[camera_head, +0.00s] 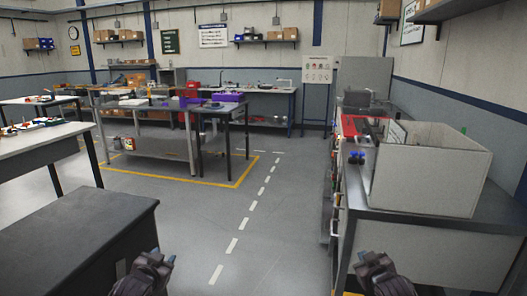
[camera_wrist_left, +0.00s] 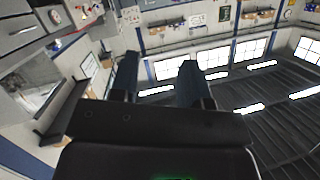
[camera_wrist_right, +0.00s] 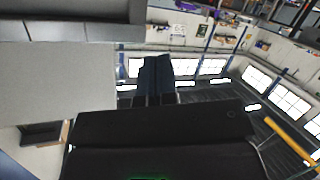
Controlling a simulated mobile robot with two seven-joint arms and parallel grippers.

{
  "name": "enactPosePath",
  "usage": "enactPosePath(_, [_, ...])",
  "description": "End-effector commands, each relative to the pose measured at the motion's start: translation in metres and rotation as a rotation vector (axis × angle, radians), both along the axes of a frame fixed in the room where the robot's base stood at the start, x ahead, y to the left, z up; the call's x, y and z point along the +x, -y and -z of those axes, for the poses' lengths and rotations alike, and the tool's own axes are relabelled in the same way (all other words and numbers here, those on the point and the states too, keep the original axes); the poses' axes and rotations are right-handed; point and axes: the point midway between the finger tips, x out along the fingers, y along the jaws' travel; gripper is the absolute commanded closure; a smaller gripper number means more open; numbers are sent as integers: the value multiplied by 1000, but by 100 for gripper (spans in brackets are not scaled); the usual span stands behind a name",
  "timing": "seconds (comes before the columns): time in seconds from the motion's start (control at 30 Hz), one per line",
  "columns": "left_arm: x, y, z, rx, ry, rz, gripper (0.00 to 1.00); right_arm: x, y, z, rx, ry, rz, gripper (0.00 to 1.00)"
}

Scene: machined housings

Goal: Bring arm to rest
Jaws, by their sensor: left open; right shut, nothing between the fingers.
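My left gripper (camera_head: 152,262) shows at the bottom of the head view, left of centre, beside the dark table. In the left wrist view its two fingers (camera_wrist_left: 158,80) stand apart with nothing between them. My right gripper (camera_head: 374,265) shows at the bottom of the head view, right of centre, in front of the bench with the large box. In the right wrist view its fingers (camera_wrist_right: 155,78) are together and hold nothing. Both grippers point upward and forward, clear of any object.
A dark table (camera_head: 75,222) is close at the left. A bench (camera_head: 440,221) with a large grey box (camera_head: 430,178) and a red item (camera_head: 352,127) is close at the right. The floor (camera_head: 275,235) between them is clear. Work tables with purple bins (camera_head: 228,97) stand further back.

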Motion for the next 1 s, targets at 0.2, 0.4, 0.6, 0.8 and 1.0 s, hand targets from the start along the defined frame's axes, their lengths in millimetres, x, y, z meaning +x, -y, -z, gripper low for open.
enactPosePath(0.2, [-66, 3, 53, -36, -67, -3, 57, -66, -3, 52, 33, -67, 2, 100])
enactPosePath(0.4, [-150, 7, 98, -83, -143, -18, 57, -150, -8, 98, 80, -142, 17, 100])
enactPosePath(0.6, [-235, 12, 127, -132, -212, -47, 57, -235, -12, 127, 130, -212, 45, 100])
enactPosePath(0.8, [-318, 15, 138, -181, -278, -88, 57, -318, -15, 138, 178, -277, 87, 100])
enactPosePath(1.0, [-382, 17, 136, -217, -326, -131, 57, -382, -17, 136, 214, -325, 130, 100])
